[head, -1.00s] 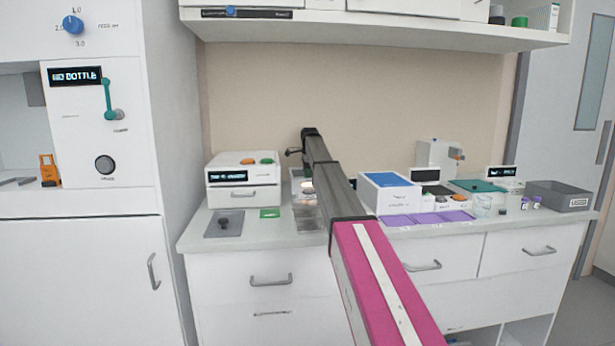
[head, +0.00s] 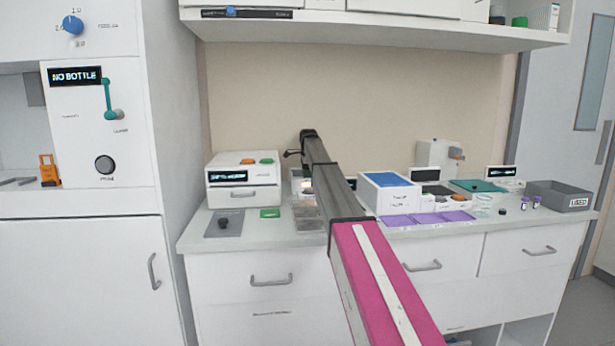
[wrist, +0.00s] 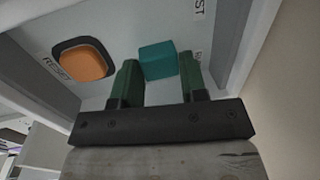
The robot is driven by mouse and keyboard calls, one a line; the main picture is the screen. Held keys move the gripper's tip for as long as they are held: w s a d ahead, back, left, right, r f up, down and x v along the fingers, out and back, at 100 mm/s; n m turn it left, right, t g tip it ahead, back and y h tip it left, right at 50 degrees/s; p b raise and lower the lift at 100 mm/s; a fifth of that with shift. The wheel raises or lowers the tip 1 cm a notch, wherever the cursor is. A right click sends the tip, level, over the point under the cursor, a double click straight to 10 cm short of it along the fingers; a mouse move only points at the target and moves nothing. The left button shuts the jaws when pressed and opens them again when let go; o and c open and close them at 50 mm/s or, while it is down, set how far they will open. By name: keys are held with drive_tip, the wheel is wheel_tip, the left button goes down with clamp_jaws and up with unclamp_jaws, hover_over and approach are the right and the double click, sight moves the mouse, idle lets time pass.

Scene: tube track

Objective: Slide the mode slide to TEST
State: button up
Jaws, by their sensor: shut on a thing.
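In the wrist view, a teal block-shaped knob (wrist: 158,60) stands on a grey panel (wrist: 115,25), between the dark green fingers of my gripper (wrist: 160,76). The gripper is shut on this knob, which I take for the mode slide. A label ending in "ST" (wrist: 198,9) lies beyond the knob at the upper right, and a second label (wrist: 197,56), partly hidden by the right finger, lies beside it. An orange button (wrist: 83,60) marked RESET is to the left. In the head view my arm hides most of the gripper.
In the head view, a white box with a display (head: 228,192) and orange and green tops stands at the counter's left. A blue-topped box (head: 390,192), purple mats (head: 428,218) and a grey bin (head: 560,196) are to the right. An upper cabinet (head: 330,22) overhangs the counter.

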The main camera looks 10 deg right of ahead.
drive_tip(key=shift+o, duration=0.2)
drive_tip(key=shift+a, duration=2.25)
drive_tip(key=o, duration=0.5)
drive_tip(key=shift+a, duration=0.1)
drive_tip(key=shift+w+r, duration=0.2)
drive_tip(key=shift+r, duration=0.4)
drive_tip(key=r, duration=0.1)
drive_tip(key=a+r, duration=0.1)
drive_tip(key=r, duration=0.1)
drive_tip(key=shift+a+r, duration=0.2)
drive_tip(key=shift+r, duration=0.05)
drive_tip(key=shift+s+d+r, duration=0.1)
drive_tip(key=shift+d+r, duration=0.2)
drive_tip(key=shift+r, duration=0.3)
drive_tip(key=shift+s+d+r, duration=0.1)
drive_tip(key=shift+d+r, duration=0.2)
drive_tip(key=shift+r, duration=0.3)
drive_tip(key=shift+d, duration=0.15)
